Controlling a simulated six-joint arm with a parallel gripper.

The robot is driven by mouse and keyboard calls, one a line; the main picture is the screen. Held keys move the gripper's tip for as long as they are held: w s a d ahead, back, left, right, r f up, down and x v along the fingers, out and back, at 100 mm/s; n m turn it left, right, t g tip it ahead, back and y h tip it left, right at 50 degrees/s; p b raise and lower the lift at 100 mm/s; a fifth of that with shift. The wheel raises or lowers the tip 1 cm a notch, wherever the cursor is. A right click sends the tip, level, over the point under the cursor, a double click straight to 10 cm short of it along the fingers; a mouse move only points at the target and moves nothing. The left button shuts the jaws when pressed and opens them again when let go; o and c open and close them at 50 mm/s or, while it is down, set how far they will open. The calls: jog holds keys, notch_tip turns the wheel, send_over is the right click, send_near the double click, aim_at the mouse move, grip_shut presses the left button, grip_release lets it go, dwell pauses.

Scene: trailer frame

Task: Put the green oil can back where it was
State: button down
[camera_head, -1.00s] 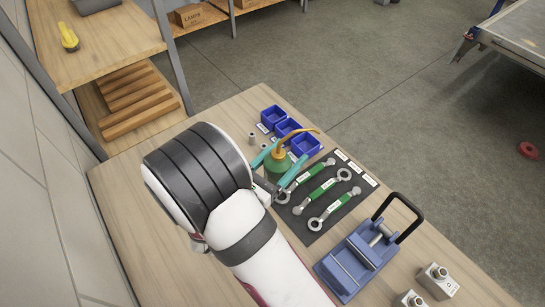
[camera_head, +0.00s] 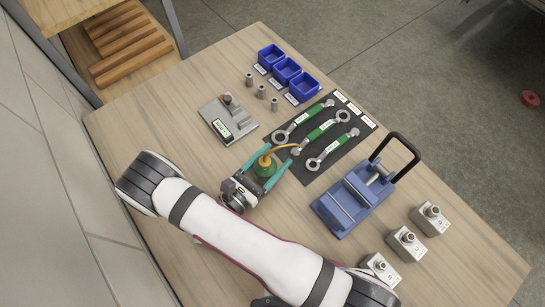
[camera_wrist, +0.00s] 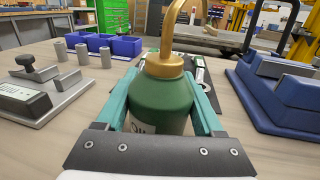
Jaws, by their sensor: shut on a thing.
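The green oil can (camera_head: 266,168) has a brass-coloured top and a curved spout that points to the right in the head view. My gripper (camera_head: 263,171) is shut on the can's body, with one teal finger on each side. In the wrist view the can (camera_wrist: 160,100) stands upright between the fingers, and its label is partly hidden by the gripper's front plate. The can is near the left edge of the dark mat (camera_head: 311,171). I cannot tell whether its base touches the table.
A grey metal fixture (camera_head: 228,120), several metal cylinders (camera_head: 261,92) and blue bins (camera_head: 287,71) lie beyond the can. A blue vise (camera_head: 352,198) and grey blocks (camera_head: 407,243) are to the right.

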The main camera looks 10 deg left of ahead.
aim_at(257, 176)
grip_release()
jog(key=shift+f, duration=0.1)
jog(key=v, duration=0.7)
jog(key=shift+s+a, duration=0.15)
jog(key=shift+s, duration=0.05)
